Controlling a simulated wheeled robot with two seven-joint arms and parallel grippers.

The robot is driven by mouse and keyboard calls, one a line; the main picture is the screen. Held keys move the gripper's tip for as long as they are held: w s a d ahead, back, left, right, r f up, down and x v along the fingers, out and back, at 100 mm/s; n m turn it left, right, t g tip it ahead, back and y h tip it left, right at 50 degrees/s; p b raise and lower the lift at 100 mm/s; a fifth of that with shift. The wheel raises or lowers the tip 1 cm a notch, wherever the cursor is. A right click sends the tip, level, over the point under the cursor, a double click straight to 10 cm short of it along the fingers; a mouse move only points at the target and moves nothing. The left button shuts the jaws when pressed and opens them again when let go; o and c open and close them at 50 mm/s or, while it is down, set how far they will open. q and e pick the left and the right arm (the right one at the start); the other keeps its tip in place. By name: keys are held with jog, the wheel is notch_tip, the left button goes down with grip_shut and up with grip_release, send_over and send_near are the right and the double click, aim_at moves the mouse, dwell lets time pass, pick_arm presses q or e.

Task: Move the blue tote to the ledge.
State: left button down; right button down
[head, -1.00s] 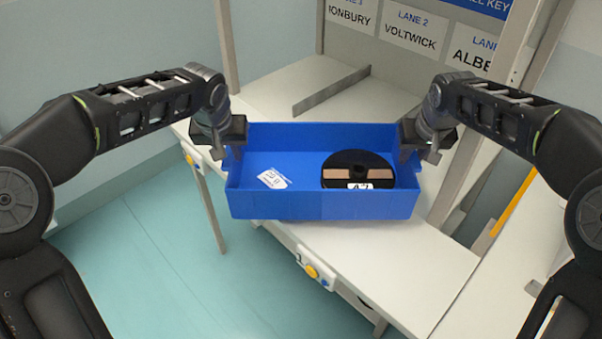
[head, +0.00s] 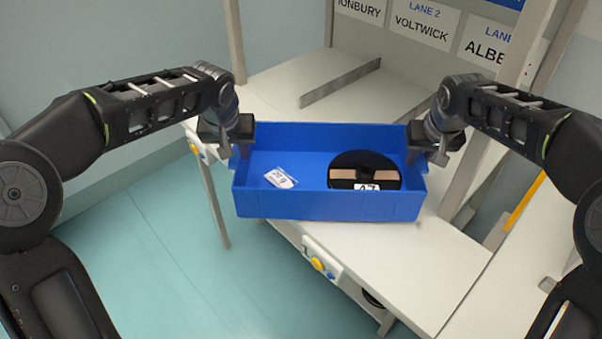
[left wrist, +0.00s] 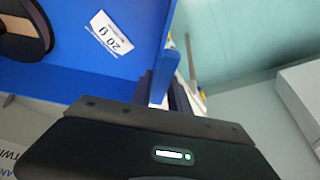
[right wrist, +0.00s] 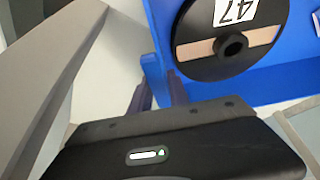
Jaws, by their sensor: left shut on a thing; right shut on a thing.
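The blue tote (head: 330,206) is in the middle of the head view, held level between my two grippers, over the front edge of the white bench. Inside it lie a black reel (head: 364,168) marked 47 on the right and a white printed label (head: 281,178) on the left. My left gripper (head: 240,150) is shut on the tote's left end wall. My right gripper (head: 414,152) is shut on its right end wall. The tote also shows in the left wrist view (left wrist: 95,75) and the right wrist view (right wrist: 275,85). I cannot make out a ledge for certain.
The white bench (head: 420,255) has bare surface to the right of the tote and behind it, where a low grey divider (head: 340,82) stands. Lane signs (head: 427,24) hang on the back panel between uprights. A box with yellow and blue buttons (head: 320,264) is on the bench's front edge.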

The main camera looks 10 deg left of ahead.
pick_arm(q)
jog(key=shift+f+b, duration=0.55)
jog(key=shift+f, duration=0.2)
pick_arm(e)
jog(key=shift+f, duration=0.7)
pick_arm(q)
jog(key=c, duration=1.2)
grip_release()
jog(key=shift+r, duration=0.1)
jog(key=shift+c, duration=0.2)
pick_arm(e)
jog(key=c, duration=1.2)
grip_release()
jog(key=shift+c, duration=0.2)
pick_arm(q)
jog(key=v, duration=1.2)
jog(key=shift+s, duration=0.1)
pick_arm(e)
jog(key=shift+r, duration=0.15)
notch_tip(320, 180, up, 10)
jog(key=shift+f, duration=0.1)
